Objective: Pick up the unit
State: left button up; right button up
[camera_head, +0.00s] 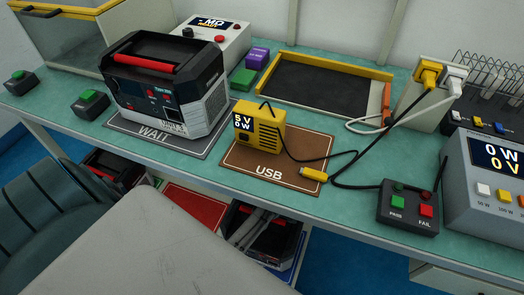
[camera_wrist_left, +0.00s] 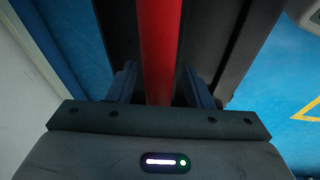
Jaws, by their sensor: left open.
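A black and grey power unit (camera_head: 165,85) with a red top handle (camera_head: 150,66) stands upright on the grey WAIT mat (camera_head: 150,140) on the bench. In the left wrist view, a red bar (camera_wrist_left: 158,35) runs lengthwise between dark surfaces, with blue floor at both sides. I cannot tell which unit this bar belongs to. My left gripper (camera_wrist_left: 160,78) is open, with one finger on each side of the bar. Contact is not clear. The head view does not show either gripper.
Dark units with red parts sit below the bench at left (camera_head: 112,168) and centre (camera_head: 264,236). On the bench are a yellow USB tester (camera_head: 262,128) on a brown mat (camera_head: 250,171), a yellow-edged tray (camera_head: 315,88) and a PASS/FAIL button box (camera_head: 408,208). A black cable crosses the bench.

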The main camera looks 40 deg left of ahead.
pick_arm(q)
grip_shut()
dwell(0.5)
dwell(0.5)
dwell(0.4)
jog(key=shift+w+r, duration=0.2)
jog(key=shift+w, duration=0.05)
